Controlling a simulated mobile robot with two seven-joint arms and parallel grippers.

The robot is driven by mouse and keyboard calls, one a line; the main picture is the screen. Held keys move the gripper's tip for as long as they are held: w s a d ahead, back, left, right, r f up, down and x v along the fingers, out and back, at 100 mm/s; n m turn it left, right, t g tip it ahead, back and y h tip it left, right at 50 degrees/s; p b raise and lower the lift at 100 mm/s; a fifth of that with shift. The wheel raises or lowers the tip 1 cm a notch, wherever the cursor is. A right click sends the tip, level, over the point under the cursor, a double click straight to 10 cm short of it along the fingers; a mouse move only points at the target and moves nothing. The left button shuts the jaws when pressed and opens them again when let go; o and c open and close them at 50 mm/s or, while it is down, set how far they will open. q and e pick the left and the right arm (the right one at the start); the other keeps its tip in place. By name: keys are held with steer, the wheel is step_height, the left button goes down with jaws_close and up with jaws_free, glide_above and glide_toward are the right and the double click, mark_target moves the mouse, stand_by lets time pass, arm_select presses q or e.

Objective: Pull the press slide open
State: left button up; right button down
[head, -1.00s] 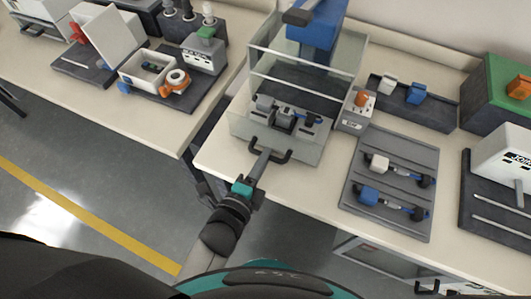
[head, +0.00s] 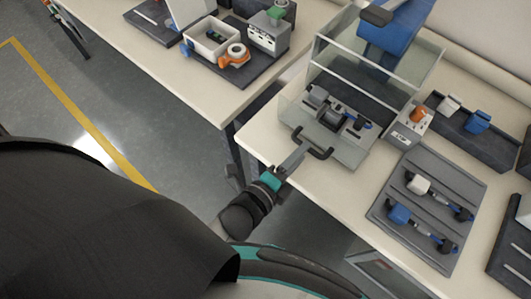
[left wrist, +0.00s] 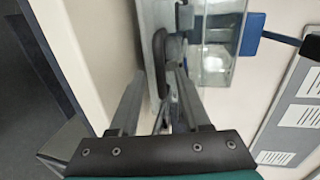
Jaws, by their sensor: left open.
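The press (head: 395,28) has a blue upper part and a clear guard box (head: 330,62) on the near bench. Its grey slide (head: 352,147) shows at the front, with a dark U-shaped handle (head: 322,150) facing me. In the left wrist view the dark handle bar (left wrist: 160,58) lies between the tips of the open fingers (left wrist: 160,78). Whether a finger touches it I cannot tell. My right gripper is out of view.
A control box (head: 408,125) with an orange button stands right of the press. A grey tray (head: 395,205) with white and blue connector cables lies on the bench's right. Another bench (head: 190,85) with a white bin (head: 212,38) stands at left. Floor space separates the benches.

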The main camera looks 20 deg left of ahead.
arm_select(q)
steer(key=v, duration=1.3)
steer(key=shift+p, duration=0.35)
steer(key=s+a+f+n+g+y, duration=0.1)
steer(key=s+f+n+g, duration=0.15)
steer(key=f, duration=0.55)
steer(key=s+a+f+n+g+y, duration=0.1)
steer(key=f+n+g, duration=0.1)
steer(key=f+n, duration=0.35)
steer(key=s+a+f+n+g+y, duration=0.1)
steer(key=f+n+g, duration=0.1)
steer(key=f, duration=0.7)
steer(key=s+a+f+n+g+y, duration=0.1)
steer(key=s+a+f+n+g, duration=0.2)
steer(key=s+f, duration=0.3)
steer(key=s+a+f+n+g+b, duration=0.1)
steer(key=s+a+f+n+g, duration=0.3)
steer(key=s+f+n, duration=0.2)
step_height(320, 180, down, 2)
steer(key=shift+a+f+y, duration=0.1)
steer(key=shift+a+y, duration=0.15)
steer(key=shift+y, duration=0.15)
